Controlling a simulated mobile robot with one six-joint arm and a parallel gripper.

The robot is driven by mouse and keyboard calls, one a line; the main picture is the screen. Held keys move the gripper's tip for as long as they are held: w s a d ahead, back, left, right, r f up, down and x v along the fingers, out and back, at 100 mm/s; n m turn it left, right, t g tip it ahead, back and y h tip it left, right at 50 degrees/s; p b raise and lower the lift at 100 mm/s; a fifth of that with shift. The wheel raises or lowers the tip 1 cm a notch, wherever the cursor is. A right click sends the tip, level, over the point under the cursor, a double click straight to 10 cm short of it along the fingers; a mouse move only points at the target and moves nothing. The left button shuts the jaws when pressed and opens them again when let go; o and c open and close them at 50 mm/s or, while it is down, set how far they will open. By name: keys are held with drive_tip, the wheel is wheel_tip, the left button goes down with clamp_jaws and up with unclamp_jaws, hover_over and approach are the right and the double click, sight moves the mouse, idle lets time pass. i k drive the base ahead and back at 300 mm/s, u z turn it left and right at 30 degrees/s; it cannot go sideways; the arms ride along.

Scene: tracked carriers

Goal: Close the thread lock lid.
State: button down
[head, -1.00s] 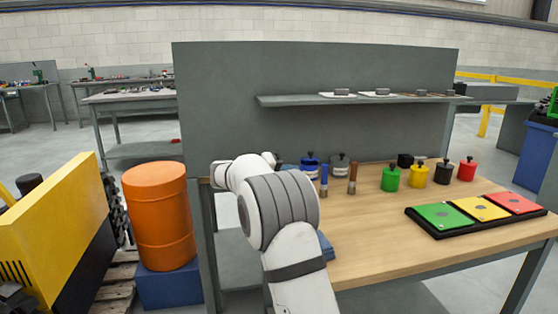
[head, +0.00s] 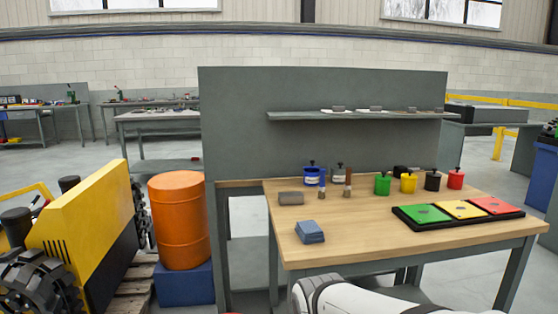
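Several small pots with dark knobs stand along the back of the wooden workbench (head: 370,222). They are a blue pot with a pale label (head: 314,178), a grey-white pot (head: 338,176), and green (head: 382,185), yellow (head: 408,184), black (head: 432,182) and red (head: 455,180) pots. I cannot read any label, so I cannot tell which is the thread lock. Whether any lid is open or shut is too small to tell. My white arm crosses the bottom edge, in front of the bench. My gripper is out of view.
Two brushes (head: 347,190) stand before the blue and grey-white pots. A grey block (head: 291,198) and a folded blue cloth (head: 310,231) lie at left. A black tray (head: 405,219) with coloured panels lies right. An orange drum (head: 180,222) stands left of the bench.

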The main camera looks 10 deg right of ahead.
sight(312, 162)
drive_tip(key=k, duration=1.1)
drive_tip(key=z, duration=0.75)
drive_tip(key=i, duration=1.65)
drive_tip(key=u, duration=0.55)
